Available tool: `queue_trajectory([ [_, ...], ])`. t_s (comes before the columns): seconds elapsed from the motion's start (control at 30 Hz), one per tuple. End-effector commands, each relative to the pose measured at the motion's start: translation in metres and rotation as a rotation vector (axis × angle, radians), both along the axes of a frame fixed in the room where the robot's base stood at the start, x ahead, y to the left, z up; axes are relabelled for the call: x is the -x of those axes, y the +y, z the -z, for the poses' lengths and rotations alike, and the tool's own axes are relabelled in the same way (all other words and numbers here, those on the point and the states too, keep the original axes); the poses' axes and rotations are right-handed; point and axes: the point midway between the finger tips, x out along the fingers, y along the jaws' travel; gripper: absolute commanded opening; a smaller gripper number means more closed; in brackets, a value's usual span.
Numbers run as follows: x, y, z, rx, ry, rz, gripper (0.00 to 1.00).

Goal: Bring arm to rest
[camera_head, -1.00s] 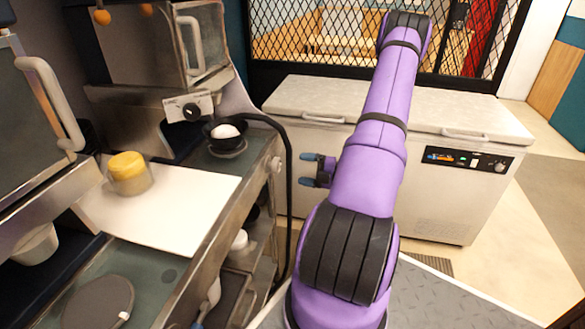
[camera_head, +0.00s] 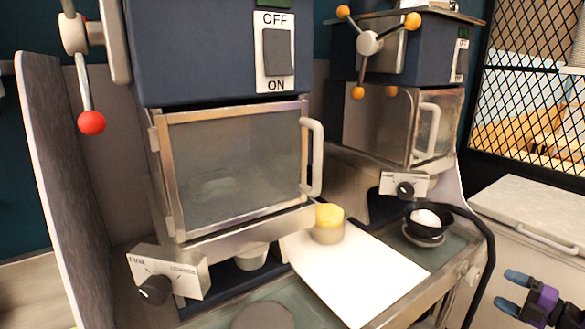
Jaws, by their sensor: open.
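My gripper (camera_head: 516,293) shows at the lower right corner of the head view, with two blue-grey fingertips pointing left and a purple and black body behind them. The fingers are apart with nothing between them. It is in front of the white chest freezer and to the right of the counter, touching nothing that I can see. The rest of my arm is outside the picture.
Two dark blue machines (camera_head: 208,45) with glass-fronted boxes stand on the counter. A yellow-topped jar (camera_head: 328,222) stands on a white board (camera_head: 360,277). A black bowl (camera_head: 440,222) holds something white. The white freezer (camera_head: 545,205) stands at right.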

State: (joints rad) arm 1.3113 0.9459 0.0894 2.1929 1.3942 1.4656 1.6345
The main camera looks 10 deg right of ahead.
Motion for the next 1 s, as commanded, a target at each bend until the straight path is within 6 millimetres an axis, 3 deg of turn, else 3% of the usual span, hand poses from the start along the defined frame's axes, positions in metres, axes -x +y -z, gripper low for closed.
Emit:
queue_trajectory([
  [0.2,-0.03,0.051,-0.059,0.323,-0.084,-0.288,0.82],
  [0.47,-0.045,0.118,-0.121,0.71,-0.253,-0.649,0.82],
  [0.73,-0.04,0.187,-0.176,1.09,-0.506,-1.027,0.82],
  [1.0,-0.019,0.244,-0.222,1.438,-0.828,-1.393,0.82],
])
